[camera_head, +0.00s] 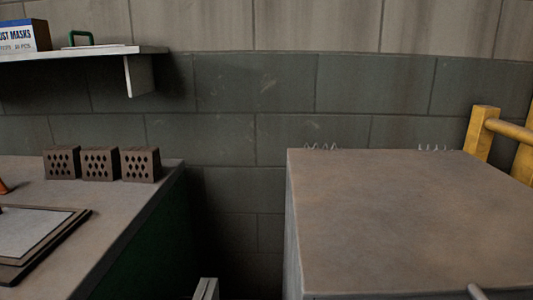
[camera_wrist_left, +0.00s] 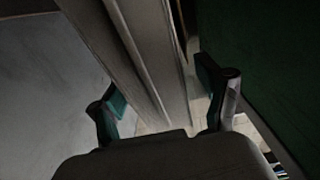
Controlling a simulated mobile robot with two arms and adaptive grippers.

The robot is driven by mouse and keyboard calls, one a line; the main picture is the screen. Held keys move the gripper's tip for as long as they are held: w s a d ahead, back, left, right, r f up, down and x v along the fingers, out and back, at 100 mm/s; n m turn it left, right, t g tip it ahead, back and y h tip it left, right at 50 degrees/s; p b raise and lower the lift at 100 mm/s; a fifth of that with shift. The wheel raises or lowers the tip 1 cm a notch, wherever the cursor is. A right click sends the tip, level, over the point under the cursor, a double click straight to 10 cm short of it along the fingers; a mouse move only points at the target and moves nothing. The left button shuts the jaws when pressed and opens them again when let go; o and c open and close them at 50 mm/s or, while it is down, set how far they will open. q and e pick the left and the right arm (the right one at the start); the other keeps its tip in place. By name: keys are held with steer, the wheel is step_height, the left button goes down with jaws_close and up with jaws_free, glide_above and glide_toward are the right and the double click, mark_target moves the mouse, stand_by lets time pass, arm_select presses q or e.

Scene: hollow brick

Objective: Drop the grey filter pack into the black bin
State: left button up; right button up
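My left gripper (camera_wrist_left: 162,88) is open in the left wrist view, its two teal-padded fingers wide apart. A long grey ribbed thing (camera_wrist_left: 150,60) runs between and beyond the fingers. I cannot tell whether it is the filter pack, or whether either pad touches it. In the head view, the top of a pale slatted thing (camera_head: 207,289) shows at the bottom edge, in the gap between bench and cabinet. It may be the same thing. A grey rod end (camera_head: 477,292) at the bottom right may be part of my right gripper. I see no black bin.
A bench (camera_head: 130,215) on the left bears three hollow bricks (camera_head: 100,163) and a flat board (camera_head: 30,232). A shelf (camera_head: 90,53) with a dust mask box (camera_head: 18,37) is above. A broad cabinet top (camera_head: 410,220) on the right is bare. A yellow rail (camera_head: 482,135) stands behind it.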

arm_select(q)
steer(key=shift+o, duration=1)
steer(key=shift+f, duration=0.1)
step_height(320, 180, up, 10)
steer(key=shift+f, duration=0.1)
